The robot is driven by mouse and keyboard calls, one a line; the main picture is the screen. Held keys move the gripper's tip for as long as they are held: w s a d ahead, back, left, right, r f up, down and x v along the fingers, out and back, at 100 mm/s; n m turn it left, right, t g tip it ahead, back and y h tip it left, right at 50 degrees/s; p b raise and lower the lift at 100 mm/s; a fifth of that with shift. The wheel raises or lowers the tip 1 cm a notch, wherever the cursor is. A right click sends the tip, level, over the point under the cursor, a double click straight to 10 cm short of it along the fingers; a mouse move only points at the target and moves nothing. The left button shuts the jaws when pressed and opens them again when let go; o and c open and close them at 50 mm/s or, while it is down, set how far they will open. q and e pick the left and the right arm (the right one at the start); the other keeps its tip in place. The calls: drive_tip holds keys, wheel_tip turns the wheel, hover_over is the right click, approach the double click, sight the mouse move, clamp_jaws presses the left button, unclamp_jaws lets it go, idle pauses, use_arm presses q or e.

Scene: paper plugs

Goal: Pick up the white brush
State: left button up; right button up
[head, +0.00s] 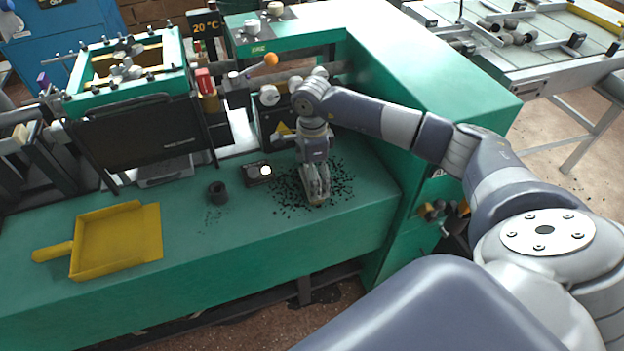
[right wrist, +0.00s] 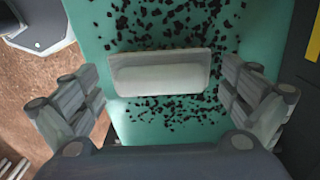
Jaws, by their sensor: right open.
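The white brush (right wrist: 160,73) shows in the right wrist view as a pale block with a whiter middle, lying crosswise over black bits on the green surface. My right gripper (head: 316,188) is open and points down over the bench. In the right wrist view its fingers stand to the left and right of the brush, with a gap on both sides. In the head view the gripper mostly hides the brush. My left gripper is in neither view.
Black paper bits (head: 343,182) are scattered around the gripper on the green bench (head: 215,275). A yellow dustpan (head: 115,240) lies at left. A black ring (head: 217,193) and a small black box (head: 257,174) stand between them. Machine panels rise behind and right.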

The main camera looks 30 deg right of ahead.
wheel_tip(320, 180, down, 2)
drive_tip(key=shift+f, duration=0.1)
drive_tip(key=c, duration=0.8)
drive_tip(key=shift+w+r, duration=0.1)
drive_tip(key=shift+r, duration=0.4)
drive_tip(key=r, duration=0.1)
drive_tip(key=b, duration=0.1)
drive_tip(key=a+r, duration=0.1)
drive_tip(key=shift+s+r, duration=0.25)
drive_tip(key=shift+r, duration=0.05)
drive_tip(key=s+a+b, duration=0.1)
drive_tip(key=s+a, duration=0.1)
drive_tip(key=a, duration=0.2)
drive_tip(key=s+a+r+b, duration=0.1)
drive_tip(key=a, duration=0.4)
drive_tip(key=s+a+b, duration=0.1)
drive_tip(key=s+a, duration=0.1)
drive_tip(key=a, duration=0.2)
drive_tip(key=shift+s+a+r, duration=0.3)
drive_tip(key=shift+s+a, duration=0.05)
drive_tip(key=shift+a, duration=0.05)
